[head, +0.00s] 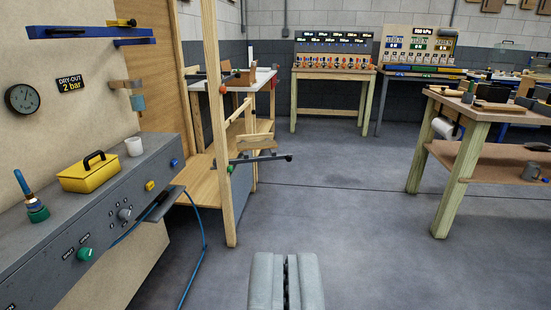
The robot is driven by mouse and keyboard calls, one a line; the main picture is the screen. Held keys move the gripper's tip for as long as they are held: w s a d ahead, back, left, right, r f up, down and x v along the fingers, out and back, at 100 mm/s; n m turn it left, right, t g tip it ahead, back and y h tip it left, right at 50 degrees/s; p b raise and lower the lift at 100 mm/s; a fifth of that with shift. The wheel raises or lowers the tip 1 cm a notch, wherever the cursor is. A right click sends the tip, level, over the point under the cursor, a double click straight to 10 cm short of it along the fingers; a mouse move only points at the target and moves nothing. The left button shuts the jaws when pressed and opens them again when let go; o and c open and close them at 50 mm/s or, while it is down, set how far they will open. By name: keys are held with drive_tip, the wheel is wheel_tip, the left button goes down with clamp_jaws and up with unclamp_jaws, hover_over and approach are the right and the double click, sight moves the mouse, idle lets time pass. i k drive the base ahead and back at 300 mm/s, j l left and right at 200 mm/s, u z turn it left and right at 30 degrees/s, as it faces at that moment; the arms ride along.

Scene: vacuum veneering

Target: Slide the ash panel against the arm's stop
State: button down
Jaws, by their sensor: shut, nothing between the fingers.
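My gripper (286,282) shows at the bottom centre, its two grey fingers together with only a thin dark gap and nothing held. It is over open floor, apart from everything else. I cannot tell which piece is the ash panel. A pale wooden board (193,182) lies low behind the upright wooden post (212,90) at left centre. A dark bar (262,158) with a knob at its end sticks out to the right from near the post. I cannot tell whether this is the arm with the stop.
A grey control cabinet (120,212) at left carries a yellow box (90,174) and a white cup (133,147). A blue hose (203,245) hangs beside it. A wooden workbench (450,150) stands at right. A parts table (333,75) is at the back. The middle floor (345,200) is clear.

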sight(271, 146)
drive_tip(key=i, duration=1.1)
drive_tip(key=i+j+z, duration=0.1)
drive_tip(key=i, duration=1)
drive_tip(key=i+j, duration=0.1)
drive_tip(key=i, duration=1)
